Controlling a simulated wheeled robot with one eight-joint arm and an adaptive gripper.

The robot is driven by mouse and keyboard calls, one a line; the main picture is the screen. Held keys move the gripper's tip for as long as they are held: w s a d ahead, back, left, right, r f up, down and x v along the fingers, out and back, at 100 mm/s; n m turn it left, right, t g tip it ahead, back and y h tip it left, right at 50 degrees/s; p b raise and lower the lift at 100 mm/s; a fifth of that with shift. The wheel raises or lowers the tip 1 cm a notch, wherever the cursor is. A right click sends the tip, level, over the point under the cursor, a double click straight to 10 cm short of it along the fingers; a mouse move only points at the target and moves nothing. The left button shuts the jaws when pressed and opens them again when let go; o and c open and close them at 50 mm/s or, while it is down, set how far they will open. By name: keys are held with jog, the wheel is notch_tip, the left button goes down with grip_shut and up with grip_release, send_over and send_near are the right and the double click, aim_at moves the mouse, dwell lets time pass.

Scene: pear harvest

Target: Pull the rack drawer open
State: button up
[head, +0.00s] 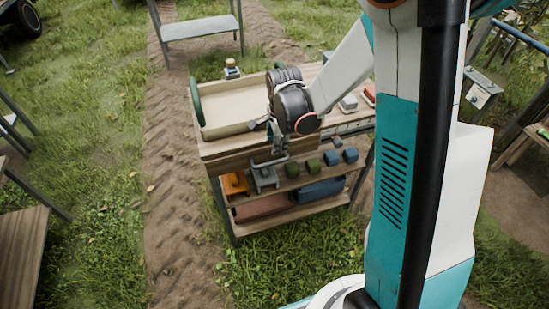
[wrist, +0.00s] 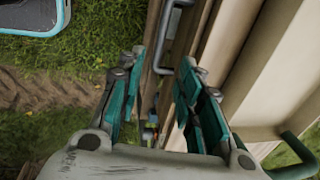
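The wooden rack (head: 222,147) stands on the grass, with a drawer front (head: 238,163) under its top tray. The drawer looks shut, though my arm covers part of its front. My gripper (head: 279,143) is at the front side of the rack, pointing down. In the wrist view my gripper (wrist: 162,62) has its two teal fingers apart. A grey bar handle (wrist: 168,40) on the wooden front lies between and just beyond the fingertips. I cannot tell whether a finger touches it. Nothing is held.
A bench (head: 198,27) stands behind. A wooden table (head: 22,250) is at left. Grass in front of the rack is clear.

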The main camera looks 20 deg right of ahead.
aim_at(275, 162)
jog(key=f+b, duration=0.1)
jog(key=f, duration=0.2)
jog(key=w+f+b, duration=0.1)
jog(key=f, duration=0.3)
jog(key=w+f+b, duration=0.1)
jog(key=f, duration=0.3)
jog(key=shift+w+f+b, duration=0.1)
jog(key=shift+f+b, duration=0.1)
jog(key=shift+b, duration=0.2)
grip_shut()
